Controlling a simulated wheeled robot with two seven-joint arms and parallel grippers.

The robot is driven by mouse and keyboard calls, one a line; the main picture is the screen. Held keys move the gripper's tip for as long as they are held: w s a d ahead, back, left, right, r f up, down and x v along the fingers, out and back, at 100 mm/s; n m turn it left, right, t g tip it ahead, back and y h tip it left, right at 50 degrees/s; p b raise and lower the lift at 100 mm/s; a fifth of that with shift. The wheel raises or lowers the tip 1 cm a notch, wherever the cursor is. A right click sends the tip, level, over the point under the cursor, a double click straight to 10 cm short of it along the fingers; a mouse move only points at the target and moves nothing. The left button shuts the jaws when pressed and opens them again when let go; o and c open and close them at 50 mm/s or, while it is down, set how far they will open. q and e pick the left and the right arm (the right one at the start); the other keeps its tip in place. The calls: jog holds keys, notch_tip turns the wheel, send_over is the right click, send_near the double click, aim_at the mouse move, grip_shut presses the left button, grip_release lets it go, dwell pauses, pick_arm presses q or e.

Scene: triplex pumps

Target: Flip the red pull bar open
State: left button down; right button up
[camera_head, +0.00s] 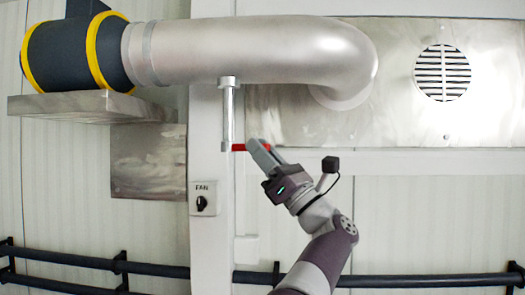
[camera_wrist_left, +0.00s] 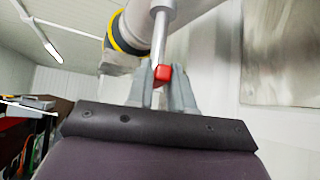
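The red pull bar (camera_head: 238,147) sticks out sideways from the lower end of a metal rod (camera_head: 228,115) under the big duct. It lies about level. My left gripper (camera_head: 258,148) is at the bar and covers part of it. In the left wrist view the bar's red end (camera_wrist_left: 163,73) shows between the two grey fingers of my left gripper (camera_wrist_left: 165,92), one on each side. I cannot tell whether the fingers press on it. My right gripper is in neither view.
A silver duct (camera_head: 240,50) runs overhead. A FAN switch box (camera_head: 203,199) is on the post, lower left of the bar. Dark pipes (camera_head: 150,270) run low along the wall. A vent (camera_head: 442,73) is at upper right. The wall right of my arm is clear.

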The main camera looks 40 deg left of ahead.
pick_arm(q)
jog(key=shift+n+g, duration=0.4)
jog(key=shift+g, duration=0.3)
jog(key=shift+w+g, duration=0.2)
jog(key=shift+g, duration=0.5)
jog(key=shift+w+n, duration=0.2)
jog(key=shift+n, duration=0.1)
jog(key=c, duration=1.1)
grip_release()
jog(key=shift+s+r, duration=0.1)
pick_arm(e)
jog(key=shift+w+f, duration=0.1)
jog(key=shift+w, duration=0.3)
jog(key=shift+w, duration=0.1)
